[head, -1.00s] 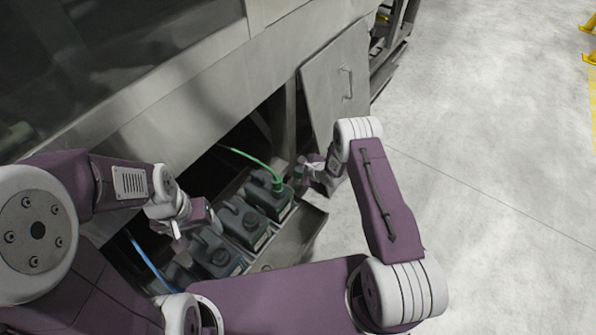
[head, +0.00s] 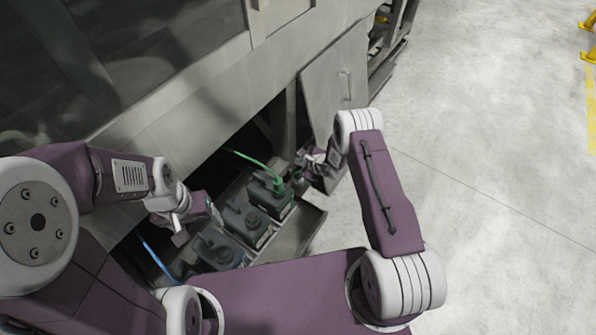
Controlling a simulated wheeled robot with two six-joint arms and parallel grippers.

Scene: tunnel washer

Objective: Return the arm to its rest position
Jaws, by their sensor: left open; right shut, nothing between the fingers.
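My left gripper (head: 205,215) hangs at the left above the near end of a drawer with several dark canisters. It is open and holds nothing that I can see. My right gripper (head: 304,168) is at the far end of the drawer, close to the far canister (head: 270,193). It is shut and empty. Its small fingertips are hard to make out. My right forearm reaches up from the lower right and bends at the wrist.
The pull-out tray (head: 312,225) holds the canisters in a row. A green hose (head: 250,158) runs to the far one, and a blue hose (head: 157,260) lies at the near end. A grey door panel (head: 335,85) leans behind. The floor (head: 500,150) at right is clear.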

